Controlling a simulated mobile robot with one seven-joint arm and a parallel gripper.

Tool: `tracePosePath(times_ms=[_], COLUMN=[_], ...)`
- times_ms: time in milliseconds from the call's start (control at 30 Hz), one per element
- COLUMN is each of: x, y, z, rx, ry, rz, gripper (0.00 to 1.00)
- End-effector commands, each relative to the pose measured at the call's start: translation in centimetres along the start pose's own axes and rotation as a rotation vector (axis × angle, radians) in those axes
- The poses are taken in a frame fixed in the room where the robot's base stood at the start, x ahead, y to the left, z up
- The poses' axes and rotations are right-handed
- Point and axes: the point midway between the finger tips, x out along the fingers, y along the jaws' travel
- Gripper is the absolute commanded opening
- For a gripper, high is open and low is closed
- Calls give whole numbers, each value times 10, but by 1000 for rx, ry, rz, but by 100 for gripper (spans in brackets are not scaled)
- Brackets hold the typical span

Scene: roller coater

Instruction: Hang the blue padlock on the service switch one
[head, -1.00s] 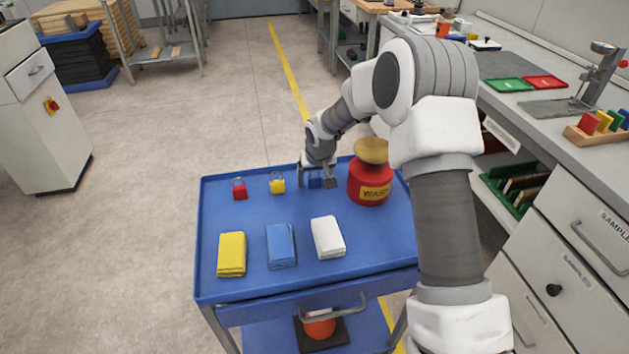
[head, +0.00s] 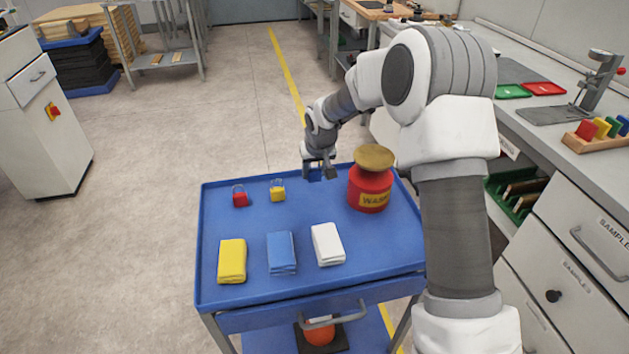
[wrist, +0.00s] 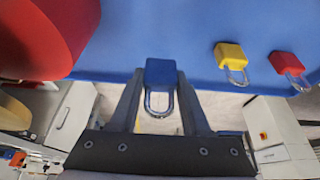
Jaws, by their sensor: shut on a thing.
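My gripper (head: 320,174) is shut on the blue padlock (wrist: 161,72) near the trolley's far edge. In the wrist view the padlock sits between the two fingers with its metal shackle toward the palm. In the head view the gripper mostly hides it, and it appears a little above the trolley top. A red and yellow rotary switch (head: 53,110) is on the white cabinet (head: 45,145) at the far left, well away from my gripper. I cannot read which switch it is.
The blue trolley (head: 215,285) holds a red padlock (head: 240,199), a yellow padlock (head: 278,193), folded yellow, blue and white cloths, and a red waste can (head: 370,188) close right of my gripper. A workbench (head: 545,130) stands at right. Floor between trolley and cabinet is clear.

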Motion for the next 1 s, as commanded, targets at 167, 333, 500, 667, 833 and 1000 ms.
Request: tracePosePath(times_ms=[167,333,500,667,833,1000], x=[-33,-49,-59,-66,-74,-82], y=[0,0,0,0,0,0], z=[-14,-21,-24,-27,-31,-34], rx=[1,-1,-1,-1,0,0], ry=[3,2,0,0,0,1], rz=[0,0,0,0,0,0], gripper=[0,0,0,0,0,0])
